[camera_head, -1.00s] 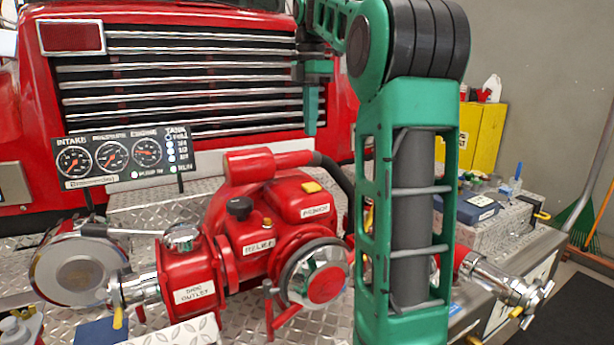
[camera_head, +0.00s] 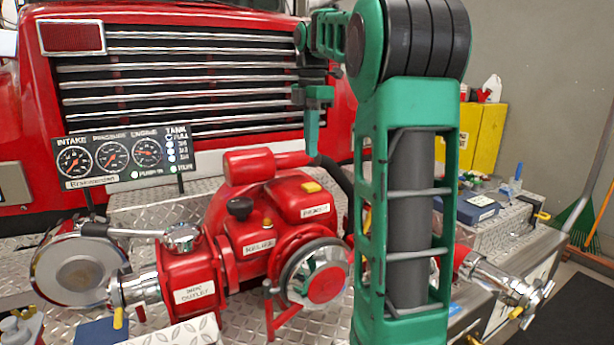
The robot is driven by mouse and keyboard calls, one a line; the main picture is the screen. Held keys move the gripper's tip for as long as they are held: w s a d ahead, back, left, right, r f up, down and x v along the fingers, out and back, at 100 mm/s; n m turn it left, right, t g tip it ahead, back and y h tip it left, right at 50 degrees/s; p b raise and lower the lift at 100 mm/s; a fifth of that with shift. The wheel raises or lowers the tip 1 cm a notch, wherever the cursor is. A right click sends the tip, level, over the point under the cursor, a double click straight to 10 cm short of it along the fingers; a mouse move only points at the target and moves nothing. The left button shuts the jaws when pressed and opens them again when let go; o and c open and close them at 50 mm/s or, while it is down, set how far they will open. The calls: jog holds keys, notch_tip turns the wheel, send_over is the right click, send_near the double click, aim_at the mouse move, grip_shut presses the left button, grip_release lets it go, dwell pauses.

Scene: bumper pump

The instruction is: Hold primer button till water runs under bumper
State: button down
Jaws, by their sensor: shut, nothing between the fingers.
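My gripper (camera_head: 312,152) is shut and empty, pointing down. In the picture its fingertips sit just above the yellow button, with a visible gap; how far apart they are in depth I cannot tell. No water shows in this view, and the ground under the bumper is out of sight.
My arm's green link covers the right-centre. A gauge panel (camera_head: 126,157) stands at left before the red truck grille (camera_head: 190,85). A black knob (camera_head: 239,208) and a hose-like pipe lie near the button. A chrome outlet (camera_head: 500,285) sticks out at right.

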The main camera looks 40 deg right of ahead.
aim_at(311, 186)
jog(key=shift+f, duration=4.05)
jog(key=shift+s+f, duration=0.15)
jog(key=shift+f, duration=1)
notch_tip(311, 186, up, 7)
jog(key=shift+d+r, duration=0.1)
jog(key=shift+r, duration=0.1)
notch_tip(311, 186, up, 7)
jog(key=shift+w+r, duration=0.15)
jog(key=shift+w, duration=0.1)
